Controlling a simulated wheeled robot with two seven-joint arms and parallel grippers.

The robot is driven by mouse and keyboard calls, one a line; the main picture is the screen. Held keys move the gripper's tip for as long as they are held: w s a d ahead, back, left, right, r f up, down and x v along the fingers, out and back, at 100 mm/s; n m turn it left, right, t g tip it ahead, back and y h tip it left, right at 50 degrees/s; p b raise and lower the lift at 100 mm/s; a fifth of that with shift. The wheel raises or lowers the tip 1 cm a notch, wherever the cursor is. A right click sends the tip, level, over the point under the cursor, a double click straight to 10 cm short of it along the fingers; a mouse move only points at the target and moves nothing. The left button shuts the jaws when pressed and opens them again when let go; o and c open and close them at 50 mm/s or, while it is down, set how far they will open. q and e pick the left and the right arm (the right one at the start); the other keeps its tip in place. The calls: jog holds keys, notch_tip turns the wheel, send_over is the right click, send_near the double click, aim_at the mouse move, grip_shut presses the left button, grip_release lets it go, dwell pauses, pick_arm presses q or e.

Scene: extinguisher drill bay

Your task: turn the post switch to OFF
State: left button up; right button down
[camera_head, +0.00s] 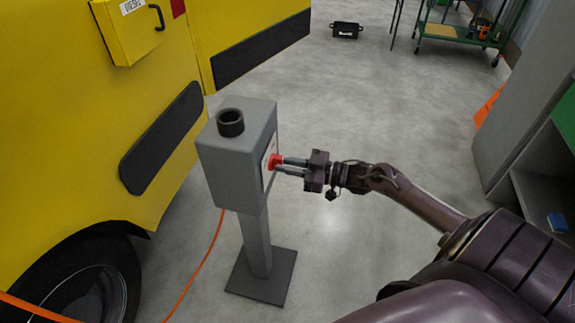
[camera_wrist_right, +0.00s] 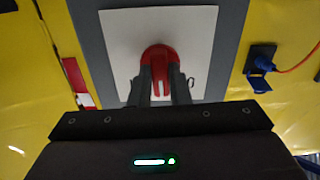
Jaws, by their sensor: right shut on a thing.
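The post switch is a red knob (camera_head: 275,161) on a white plate, on the side of a grey box (camera_head: 237,165) standing on a post. My right gripper (camera_head: 279,166) reaches it from the right, with its fingers at the knob. In the right wrist view the red knob (camera_wrist_right: 159,58) sits on the white plate (camera_wrist_right: 120,40), and my right gripper (camera_wrist_right: 160,84) is shut on its handle. Any marks on the plate are too small or hidden to read. My left gripper is not in view.
A yellow vehicle (camera_head: 90,130) stands close to the left of the post. An orange cable (camera_head: 205,262) runs along the floor there. A grey cabinet (camera_head: 530,110) stands at the right, a green cart (camera_head: 455,30) at the back.

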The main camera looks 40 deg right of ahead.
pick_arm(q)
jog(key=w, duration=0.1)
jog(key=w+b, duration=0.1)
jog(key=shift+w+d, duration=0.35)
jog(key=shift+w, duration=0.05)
pick_arm(e)
jog(key=n, duration=0.8)
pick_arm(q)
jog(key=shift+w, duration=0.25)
pick_arm(e)
jog(key=shift+n, duration=0.4)
jog(key=c, duration=1.4)
grip_release()
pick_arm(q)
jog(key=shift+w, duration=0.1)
pick_arm(e)
jog(key=shift+o, duration=0.2)
